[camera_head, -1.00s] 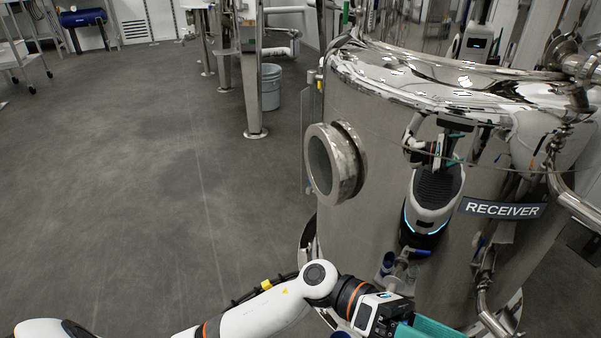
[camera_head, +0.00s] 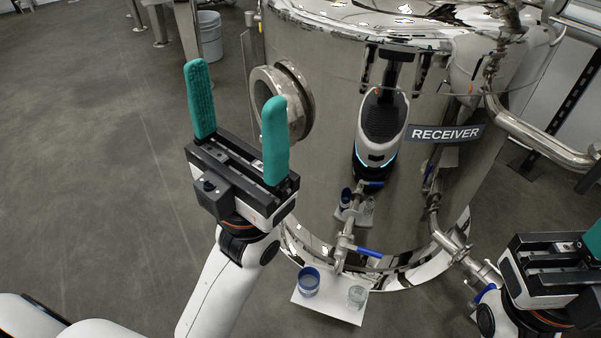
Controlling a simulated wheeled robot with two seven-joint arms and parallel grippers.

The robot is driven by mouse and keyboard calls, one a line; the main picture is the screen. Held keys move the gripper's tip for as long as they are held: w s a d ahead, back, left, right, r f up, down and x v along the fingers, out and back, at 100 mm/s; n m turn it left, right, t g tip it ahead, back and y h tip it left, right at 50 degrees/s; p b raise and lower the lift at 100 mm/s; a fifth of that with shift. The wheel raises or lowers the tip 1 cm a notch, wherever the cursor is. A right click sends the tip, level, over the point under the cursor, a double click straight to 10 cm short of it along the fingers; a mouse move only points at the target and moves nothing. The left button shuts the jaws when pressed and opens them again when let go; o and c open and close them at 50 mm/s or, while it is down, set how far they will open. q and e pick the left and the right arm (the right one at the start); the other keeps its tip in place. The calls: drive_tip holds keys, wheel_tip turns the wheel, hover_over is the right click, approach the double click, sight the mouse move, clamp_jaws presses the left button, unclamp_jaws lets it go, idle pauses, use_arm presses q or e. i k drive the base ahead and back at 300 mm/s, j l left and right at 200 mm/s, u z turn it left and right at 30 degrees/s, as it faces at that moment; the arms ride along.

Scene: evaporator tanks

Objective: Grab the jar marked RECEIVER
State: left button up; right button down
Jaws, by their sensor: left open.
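The word RECEIVER is on a dark sign (camera_head: 446,134) on the large shiny steel tank (camera_head: 330,110). A blue jar or cup (camera_head: 308,283) and a clear glass jar (camera_head: 357,297) stand on a white tray or board (camera_head: 330,311) at the tank's foot. I can make out no lettering on either. My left gripper (camera_head: 237,88) is open and empty, its teal fingers pointing up, above and left of the jars. My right gripper (camera_head: 592,240) is at the right edge, partly cut off; its jaw opening is not clear.
A round port (camera_head: 285,100) juts out at left. A bucket (camera_head: 209,37) stands farther back. The floor at left is clear.

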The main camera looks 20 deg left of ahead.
sight(357, 295)
drive_tip(key=l+u, duration=0.45)
drive_tip(key=u, duration=0.25)
drive_tip(key=k+l+u, duration=0.1)
drive_tip(key=u, duration=0.25)
drive_tip(key=l, duration=0.15)
